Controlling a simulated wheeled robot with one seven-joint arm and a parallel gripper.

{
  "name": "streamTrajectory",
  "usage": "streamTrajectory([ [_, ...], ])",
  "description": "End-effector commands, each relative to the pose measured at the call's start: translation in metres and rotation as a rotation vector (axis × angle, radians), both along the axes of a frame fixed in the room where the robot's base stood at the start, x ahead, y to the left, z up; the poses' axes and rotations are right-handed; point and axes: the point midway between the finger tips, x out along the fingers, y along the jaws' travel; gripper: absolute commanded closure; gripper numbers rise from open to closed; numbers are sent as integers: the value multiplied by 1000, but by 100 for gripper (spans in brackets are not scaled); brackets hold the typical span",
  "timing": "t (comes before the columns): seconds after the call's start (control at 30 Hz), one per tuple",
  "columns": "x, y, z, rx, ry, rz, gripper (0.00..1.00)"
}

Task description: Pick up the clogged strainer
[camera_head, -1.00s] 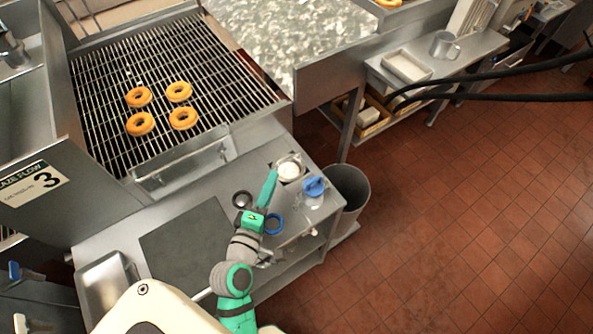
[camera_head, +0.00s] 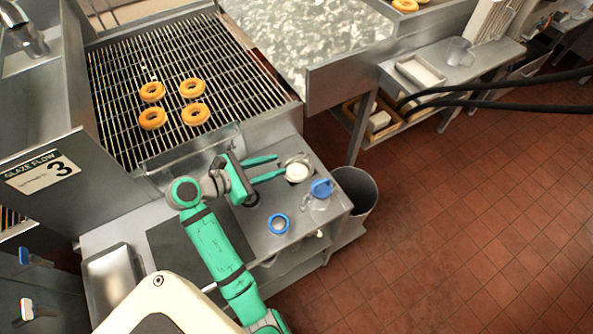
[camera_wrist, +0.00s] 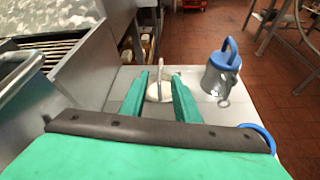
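The strainer looks like a small round metal rim filled with a white mass (camera_head: 297,172), on the steel counter near its back right corner. In the wrist view the white-filled strainer (camera_wrist: 160,92) sits straight ahead, with a thin upright metal part rising at it. My green gripper (camera_head: 281,165) is open and points right toward the strainer from its left side. In the wrist view the open fingers (camera_wrist: 160,76) flank the strainer left and right, with gaps. I cannot tell whether the fingertips reach past its rim.
A clear jug with a blue lid (camera_head: 321,188) stands close right of the strainer. The doughnut rack (camera_head: 190,85) rises behind the counter. A grey bin (camera_head: 357,190) stands on the floor at right.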

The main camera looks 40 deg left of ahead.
Motion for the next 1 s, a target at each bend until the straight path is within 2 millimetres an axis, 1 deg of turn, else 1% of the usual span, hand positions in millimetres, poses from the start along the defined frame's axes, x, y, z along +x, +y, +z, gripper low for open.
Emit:
streamTrajectory([
  [0.2,28,-10,-13,-3,2,-2,71],
  [0.3,38,-13,-17,0,2,-2,71],
  [0.53,50,-17,-25,0,0,-1,71],
  [0.7,69,-23,-38,-1,2,-1,71],
  [0.8,80,-26,-42,0,1,-1,71],
  [1.0,86,-28,-45,1,1,1,71],
])
